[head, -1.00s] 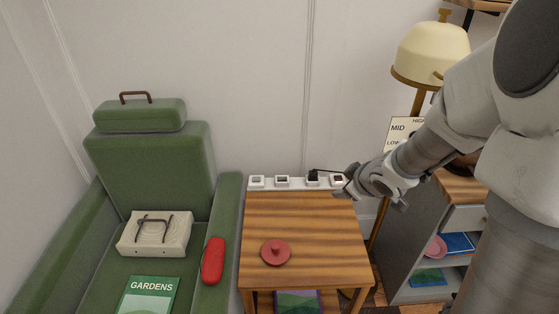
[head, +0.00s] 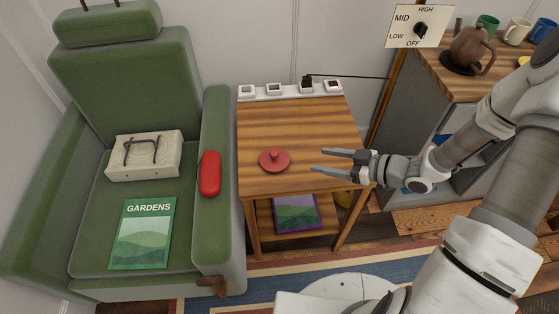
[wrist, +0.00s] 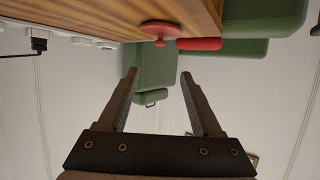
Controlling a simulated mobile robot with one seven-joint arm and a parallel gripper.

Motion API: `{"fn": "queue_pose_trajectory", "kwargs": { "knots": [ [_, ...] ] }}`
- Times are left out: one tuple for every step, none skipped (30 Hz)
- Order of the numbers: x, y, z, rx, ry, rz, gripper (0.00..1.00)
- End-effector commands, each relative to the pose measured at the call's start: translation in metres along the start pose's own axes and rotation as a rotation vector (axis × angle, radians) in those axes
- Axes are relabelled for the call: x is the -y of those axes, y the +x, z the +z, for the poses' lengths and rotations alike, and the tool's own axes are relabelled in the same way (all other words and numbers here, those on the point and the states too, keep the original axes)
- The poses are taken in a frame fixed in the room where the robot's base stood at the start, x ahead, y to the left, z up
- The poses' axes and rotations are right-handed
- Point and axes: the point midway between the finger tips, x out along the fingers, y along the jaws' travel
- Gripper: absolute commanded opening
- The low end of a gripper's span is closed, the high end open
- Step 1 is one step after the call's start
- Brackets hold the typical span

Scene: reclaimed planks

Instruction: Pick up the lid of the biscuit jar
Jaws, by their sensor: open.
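The lid (head: 274,161) is a round, dull red disc with a small knob on top, lying flat on the wooden side table (head: 290,124). In the wrist view the lid (wrist: 161,28) shows near the top, beyond the fingers. My gripper (head: 320,161) is open and empty, to the right of the lid and apart from it, with its fingers pointing left towards it. The open fingers also show in the wrist view (wrist: 159,73). I cannot make out the biscuit jar itself.
A green armchair (head: 222,133) stands left of the table, with a red case (head: 209,174) on its armrest. A socket strip (head: 290,90) with a plugged-in cable runs along the table's back edge. A cabinet with a teapot (head: 469,48) stands at right. The tabletop around the lid is clear.

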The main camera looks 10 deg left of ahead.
Motion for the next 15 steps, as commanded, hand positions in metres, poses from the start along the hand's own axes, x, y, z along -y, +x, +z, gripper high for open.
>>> {"fn": "queue_pose_trajectory", "kwargs": {
  "knots": [
    [0.001,0.008,0.002,-0.003,-0.001,-0.004,0.66],
    [0.001,0.014,0.002,-0.002,-0.002,-0.004,0.66],
    [0.001,0.022,0.003,-0.001,-0.003,-0.005,0.66],
    [0.001,0.029,0.003,-0.001,-0.002,-0.004,0.66],
    [0.001,0.035,0.003,-0.001,-0.003,-0.005,0.66],
    [0.001,0.045,0.003,-0.001,-0.002,-0.005,0.66],
    [0.001,0.051,0.004,0.000,-0.001,-0.004,0.66],
    [0.001,0.058,0.004,0.000,-0.002,-0.004,0.66],
    [0.001,0.067,0.003,-0.001,-0.002,-0.004,0.66],
    [0.001,0.073,0.004,0.000,-0.002,-0.004,0.66],
    [0.001,0.080,0.004,0.001,-0.003,-0.003,0.66],
    [0.001,0.087,0.004,0.001,-0.003,-0.003,0.66],
    [0.001,0.093,0.003,0.000,-0.002,-0.002,0.66],
    [0.001,0.098,0.003,0.000,-0.002,-0.003,0.66],
    [0.001,0.104,0.003,0.001,-0.002,-0.002,0.66]
  ]
}}
